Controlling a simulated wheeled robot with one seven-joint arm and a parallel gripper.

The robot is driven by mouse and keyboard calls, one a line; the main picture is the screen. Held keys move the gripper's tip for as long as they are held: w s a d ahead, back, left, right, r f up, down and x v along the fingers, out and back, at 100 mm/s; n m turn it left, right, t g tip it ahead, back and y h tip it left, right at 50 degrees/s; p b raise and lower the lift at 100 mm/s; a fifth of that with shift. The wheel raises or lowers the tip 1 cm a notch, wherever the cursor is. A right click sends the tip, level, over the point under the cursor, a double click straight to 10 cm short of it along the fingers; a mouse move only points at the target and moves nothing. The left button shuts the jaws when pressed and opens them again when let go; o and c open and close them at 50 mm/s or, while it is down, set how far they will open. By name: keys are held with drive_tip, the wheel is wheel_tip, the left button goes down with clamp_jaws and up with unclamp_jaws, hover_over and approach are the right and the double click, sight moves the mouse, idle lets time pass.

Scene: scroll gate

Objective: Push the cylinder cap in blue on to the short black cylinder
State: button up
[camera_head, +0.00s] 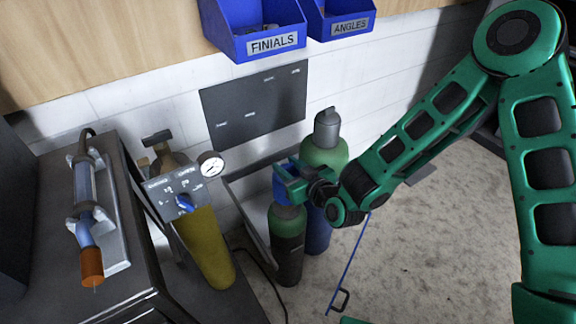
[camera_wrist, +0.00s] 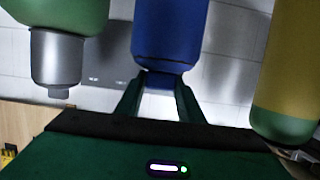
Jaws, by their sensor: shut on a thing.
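The short black cylinder (camera_head: 288,252) stands upright by the wall, with a green shoulder at its top. The blue cylinder cap (camera_head: 280,188) is directly over that shoulder, and I cannot tell whether it is fully seated. My gripper (camera_head: 291,180) is shut on the cap and partly covers it in the head view. In the wrist view, which looks upside down, the blue cap (camera_wrist: 170,35) is between the fingertips of my gripper (camera_wrist: 160,82). The black cylinder cannot be made out there.
A taller blue cylinder with a green shoulder and grey cap (camera_head: 327,128) stands close behind, to the right. A yellow cylinder (camera_head: 207,250) with a valve panel (camera_head: 176,192) and gauge stands left. A blue hooked rod (camera_head: 350,262) is at the right. Open floor (camera_head: 440,240) lies farther right.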

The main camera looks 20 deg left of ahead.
drive_tip(key=shift+a+f, duration=0.1)
drive_tip(key=shift+f, duration=3.4)
idle(1.7)
drive_tip(key=o, duration=1.3)
drive_tip(key=shift+o, duration=0.2)
drive_tip(key=o, duration=0.6)
drive_tip(key=shift+c, duration=0.2)
drive_tip(key=shift+f, duration=0.1)
